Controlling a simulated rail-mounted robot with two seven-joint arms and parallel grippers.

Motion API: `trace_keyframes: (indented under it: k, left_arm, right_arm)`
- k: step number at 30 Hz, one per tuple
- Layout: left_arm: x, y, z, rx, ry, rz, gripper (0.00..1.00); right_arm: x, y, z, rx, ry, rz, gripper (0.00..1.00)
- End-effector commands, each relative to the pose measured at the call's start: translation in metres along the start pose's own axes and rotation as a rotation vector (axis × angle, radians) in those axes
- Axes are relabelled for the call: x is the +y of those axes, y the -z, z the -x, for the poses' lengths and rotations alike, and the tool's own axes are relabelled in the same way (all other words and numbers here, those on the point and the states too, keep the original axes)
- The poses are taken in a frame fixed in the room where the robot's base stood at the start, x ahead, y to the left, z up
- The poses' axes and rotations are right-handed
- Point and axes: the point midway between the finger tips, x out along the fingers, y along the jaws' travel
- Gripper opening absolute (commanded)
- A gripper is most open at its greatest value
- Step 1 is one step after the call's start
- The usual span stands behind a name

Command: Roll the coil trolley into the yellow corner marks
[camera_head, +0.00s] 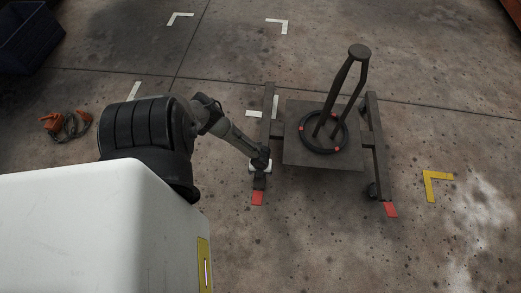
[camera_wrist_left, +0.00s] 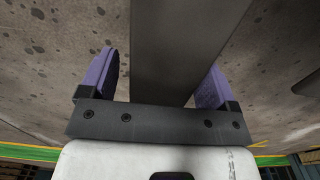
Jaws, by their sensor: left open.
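The coil trolley (camera_head: 300,154) is a dark frame with a flat square deck between two side rails, red tips at their near ends, and a tall bent handle. A dark coil (camera_head: 340,143) with orange-red spots lies on its deck, around the base of the handle. A yellow corner mark (camera_head: 432,188) is on the floor to the right of the trolley. My left gripper (camera_head: 259,167) is at the trolley's left rail. In the left wrist view its purple fingers (camera_wrist_left: 158,75) are open on either side of a dark bar (camera_wrist_left: 178,45), with gaps visible. My right gripper is not in view.
White corner marks (camera_head: 283,25) lie on the floor behind and left of the trolley. An orange tool with a cable (camera_head: 60,123) lies at the left. A dark blue bin (camera_head: 28,38) stands at the top left. Floor in front of the trolley is clear.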

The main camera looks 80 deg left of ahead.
Motion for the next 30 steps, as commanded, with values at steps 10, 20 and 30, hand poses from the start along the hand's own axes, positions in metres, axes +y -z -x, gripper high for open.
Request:
trace_keyframes:
  k: [10, 20, 30]
  left_arm:
    - [0.0000, 0.0001, 0.0002, 0.000, 0.000, 0.000, 0.67]
    - [0.0001, 0.0000, 0.0002, 0.000, 0.000, 0.000, 0.35]
    - [0.0002, -0.0001, 0.0002, 0.000, 0.000, 0.000, 0.03]
  right_arm:
    - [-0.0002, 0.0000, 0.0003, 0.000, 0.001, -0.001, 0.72]
    - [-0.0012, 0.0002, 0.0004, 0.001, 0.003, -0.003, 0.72]
    - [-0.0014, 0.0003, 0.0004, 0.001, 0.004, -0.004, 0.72]
